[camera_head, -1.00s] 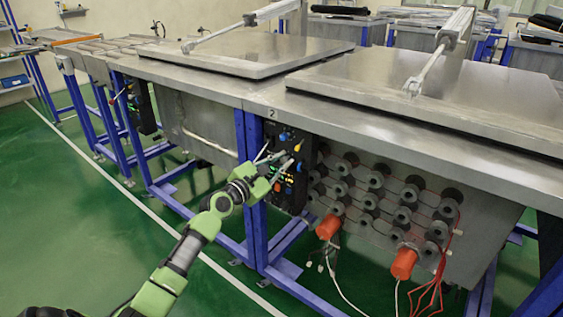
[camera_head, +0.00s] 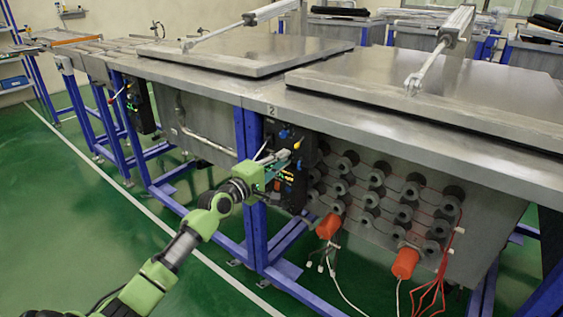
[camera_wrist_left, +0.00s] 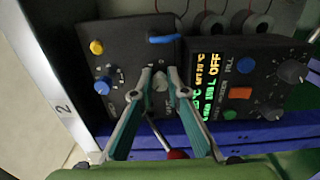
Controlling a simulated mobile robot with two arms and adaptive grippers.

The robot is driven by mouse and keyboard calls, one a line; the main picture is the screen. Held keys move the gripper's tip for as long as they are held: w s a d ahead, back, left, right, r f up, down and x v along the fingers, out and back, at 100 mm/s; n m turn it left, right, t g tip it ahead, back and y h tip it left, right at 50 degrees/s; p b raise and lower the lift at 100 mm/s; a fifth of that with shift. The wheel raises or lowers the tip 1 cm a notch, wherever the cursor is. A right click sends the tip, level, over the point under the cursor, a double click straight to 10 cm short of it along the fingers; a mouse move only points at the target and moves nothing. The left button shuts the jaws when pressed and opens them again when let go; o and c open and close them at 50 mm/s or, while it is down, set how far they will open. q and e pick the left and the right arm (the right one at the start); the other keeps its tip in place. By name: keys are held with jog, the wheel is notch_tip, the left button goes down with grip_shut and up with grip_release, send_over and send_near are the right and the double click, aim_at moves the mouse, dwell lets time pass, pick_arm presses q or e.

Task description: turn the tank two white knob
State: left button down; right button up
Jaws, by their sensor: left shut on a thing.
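The tank two control panel (camera_head: 286,180) is a black box hung on the blue frame post under the steel table, near a "2" label. In the left wrist view, the same dark panel (camera_wrist_left: 125,60) carries a yellow knob (camera_wrist_left: 96,47), a blue knob (camera_wrist_left: 102,86) and a blue lever (camera_wrist_left: 163,39). A small white knob (camera_wrist_left: 160,82) sits between my fingertips. My left gripper (camera_head: 284,156) is at the panel's front and shut on the white knob; it also shows in the left wrist view (camera_wrist_left: 164,84). The fingers partly hide the knob. My right gripper is out of view.
A red ball (camera_wrist_left: 177,154) shows below my fingers. Grey cylinders and orange caps (camera_head: 328,226) with wires lie right of the panel. A blue post (camera_head: 248,190) stands left.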

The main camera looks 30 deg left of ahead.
pick_arm(q)
jog(key=shift+a+f+m+p, duration=0.15)
jog(key=shift+m+p, duration=1.25)
jog(key=shift+m, duration=3.4)
jog(key=shift+d+f+m+p, duration=0.1)
jog(key=shift+m+p, duration=1.3)
jog(key=shift+m, duration=3.4)
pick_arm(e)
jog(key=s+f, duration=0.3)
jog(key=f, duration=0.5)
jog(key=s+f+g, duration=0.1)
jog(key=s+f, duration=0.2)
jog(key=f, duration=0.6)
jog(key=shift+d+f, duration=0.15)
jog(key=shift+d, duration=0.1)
pick_arm(q)
jog(key=c, duration=2)
grip_release()
